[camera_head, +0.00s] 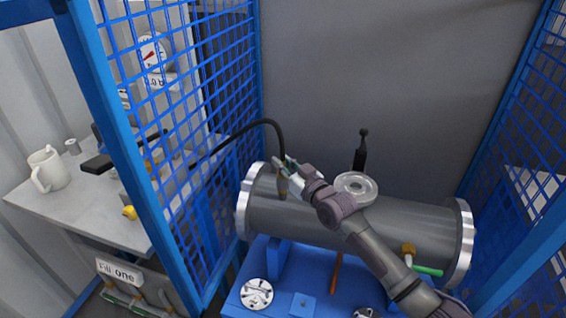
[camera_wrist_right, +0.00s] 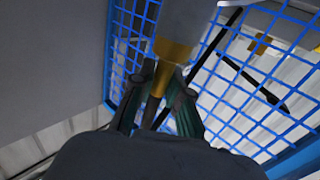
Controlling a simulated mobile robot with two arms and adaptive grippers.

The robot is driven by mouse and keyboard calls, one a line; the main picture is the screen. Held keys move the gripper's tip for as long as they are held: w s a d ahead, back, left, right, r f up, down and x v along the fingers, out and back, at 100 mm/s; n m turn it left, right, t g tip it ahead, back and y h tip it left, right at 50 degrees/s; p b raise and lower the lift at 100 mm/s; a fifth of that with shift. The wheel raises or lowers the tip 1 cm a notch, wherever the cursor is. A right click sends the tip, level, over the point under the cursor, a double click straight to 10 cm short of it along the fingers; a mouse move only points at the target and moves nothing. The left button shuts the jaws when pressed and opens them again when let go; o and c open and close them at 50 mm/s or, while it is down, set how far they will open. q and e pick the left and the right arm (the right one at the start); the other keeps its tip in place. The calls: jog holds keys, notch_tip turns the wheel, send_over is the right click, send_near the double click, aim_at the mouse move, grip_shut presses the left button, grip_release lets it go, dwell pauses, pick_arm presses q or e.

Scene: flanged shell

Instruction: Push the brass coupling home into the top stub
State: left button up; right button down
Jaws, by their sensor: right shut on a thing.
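My right gripper (camera_head: 281,171) is above the left part of the grey flanged shell (camera_head: 380,222), shut on the brass coupling (camera_head: 283,188) at the end of a black hose (camera_head: 240,131). In the right wrist view, the dark green fingers (camera_wrist_right: 158,103) close around the narrow part of the brass coupling (camera_wrist_right: 173,51). Its wide end meets a grey cylindrical part (camera_wrist_right: 187,22), which looks like the top stub. I cannot tell how deep the coupling sits. My left gripper does not show.
A pale round flange (camera_head: 356,184) stands on the shell right of my gripper. Blue mesh (camera_head: 210,75) closes off the left, with a bench carrying a white mug (camera_head: 48,170) beyond. A brass valve (camera_head: 408,249) with a green handle is at the shell's right. A blue stand (camera_head: 300,258) supports the shell.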

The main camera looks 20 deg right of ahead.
jog(key=shift+f, duration=0.15)
jog(key=c, duration=1.1)
grip_release()
jog(key=shift+o, duration=0.2)
jog(key=v, duration=1.2)
